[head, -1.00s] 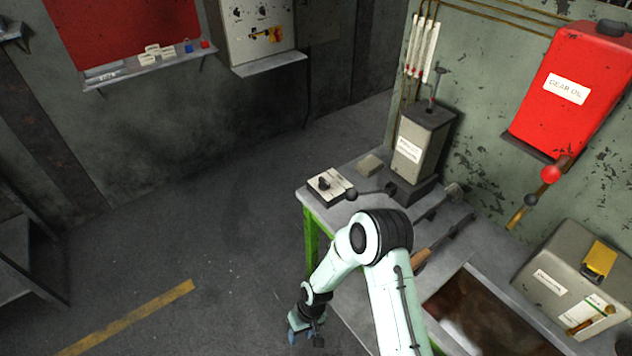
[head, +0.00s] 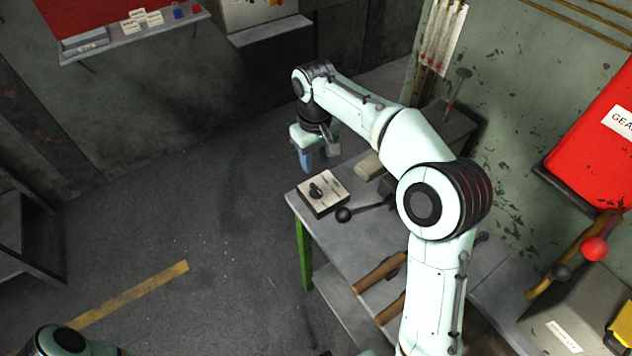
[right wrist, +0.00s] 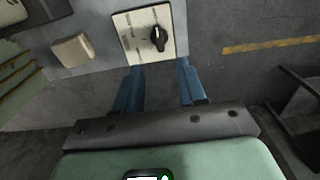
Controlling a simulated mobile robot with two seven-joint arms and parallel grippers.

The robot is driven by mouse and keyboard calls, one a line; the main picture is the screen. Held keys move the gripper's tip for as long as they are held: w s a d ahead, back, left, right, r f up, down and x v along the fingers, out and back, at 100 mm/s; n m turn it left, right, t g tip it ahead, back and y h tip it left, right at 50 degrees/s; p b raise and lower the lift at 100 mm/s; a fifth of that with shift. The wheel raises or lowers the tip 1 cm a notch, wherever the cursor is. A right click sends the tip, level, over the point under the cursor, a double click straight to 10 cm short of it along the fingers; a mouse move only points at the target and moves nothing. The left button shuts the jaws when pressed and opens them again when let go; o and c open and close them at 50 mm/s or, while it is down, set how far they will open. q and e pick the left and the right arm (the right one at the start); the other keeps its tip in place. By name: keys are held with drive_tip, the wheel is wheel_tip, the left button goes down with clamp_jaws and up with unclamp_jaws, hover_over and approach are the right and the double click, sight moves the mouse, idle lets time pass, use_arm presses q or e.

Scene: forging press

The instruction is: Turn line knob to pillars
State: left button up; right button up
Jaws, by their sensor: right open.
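The line knob (head: 317,190) is a black knob on a small box with a pale, marked plate (head: 330,198), at the far left corner of the bench. In the right wrist view the knob (right wrist: 158,37) sits toward the right side of the plate (right wrist: 136,22); the marking words are too small to read. My right gripper (head: 314,164) has blue fingers and hangs just behind the box in the head view, apart from the knob. In the right wrist view its fingers (right wrist: 160,82) are spread and empty, with the plate ahead of them. My left gripper is not in view.
A black ball-ended lever (head: 344,215) lies beside the box. A pale block (head: 369,166) sits behind it, partly hidden by my arm. Wooden-handled tools (head: 379,272) lie on the bench (head: 335,247). Open floor lies left of the bench.

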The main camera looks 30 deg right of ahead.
sight(315, 187)
wheel_tip(315, 187, down, 11)
drive_tip(key=shift+r+b, duration=0.1)
drive_tip(key=shift+b, duration=0.6)
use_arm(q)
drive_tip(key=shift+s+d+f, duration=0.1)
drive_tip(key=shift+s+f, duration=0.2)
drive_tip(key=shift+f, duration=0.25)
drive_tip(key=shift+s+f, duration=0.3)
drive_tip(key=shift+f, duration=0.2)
use_arm(e)
clamp_jaws()
